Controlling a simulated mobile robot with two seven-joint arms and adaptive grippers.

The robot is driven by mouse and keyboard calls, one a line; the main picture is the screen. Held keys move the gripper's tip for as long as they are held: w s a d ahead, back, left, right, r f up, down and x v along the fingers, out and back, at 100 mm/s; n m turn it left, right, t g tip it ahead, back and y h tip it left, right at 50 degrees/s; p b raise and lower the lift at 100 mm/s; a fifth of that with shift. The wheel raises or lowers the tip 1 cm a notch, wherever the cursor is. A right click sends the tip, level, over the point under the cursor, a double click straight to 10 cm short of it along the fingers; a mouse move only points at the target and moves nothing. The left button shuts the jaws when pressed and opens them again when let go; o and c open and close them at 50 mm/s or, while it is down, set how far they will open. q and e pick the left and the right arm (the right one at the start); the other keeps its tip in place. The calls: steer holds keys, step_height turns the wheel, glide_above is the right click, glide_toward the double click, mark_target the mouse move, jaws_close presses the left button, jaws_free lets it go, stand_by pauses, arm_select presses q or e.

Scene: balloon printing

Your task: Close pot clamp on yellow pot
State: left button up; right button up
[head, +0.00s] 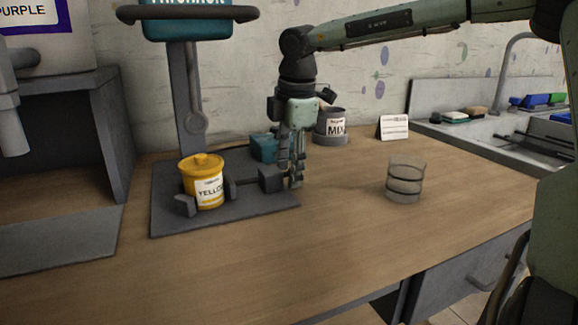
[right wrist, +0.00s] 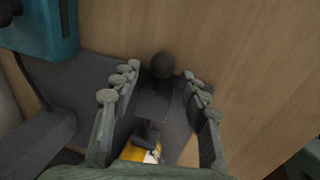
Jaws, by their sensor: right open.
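The yellow pot (head: 208,187), with its lid on, stands upright on the dark base plate (head: 170,222) of a press-like machine. The pot clamp (head: 270,179) has dark jaws on either side of the pot and a rod running right to a dark block. My right gripper (head: 295,180) points down at the right end of the clamp. In the right wrist view the gripper (right wrist: 160,98) is open, with a dark round clamp knob (right wrist: 163,66) between its fingers. A little of the yellow pot (right wrist: 137,154) shows below.
The machine's column (head: 188,110) rises behind the pot, with a teal box (head: 263,148) beside it. A MIX pot (head: 331,125), a white card (head: 394,127) and a clear glass (head: 405,182) stand to the right. The front of the wooden counter (head: 270,265) is clear.

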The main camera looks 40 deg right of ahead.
steer(key=shift+r, duration=0.1)
step_height(320, 180, up, 12)
steer(key=s, duration=0.2)
steer(key=shift+s+a+f, duration=0.15)
steer(key=shift+a+f, duration=0.05)
steer(key=shift+a, duration=0.15)
stand_by(0.3)
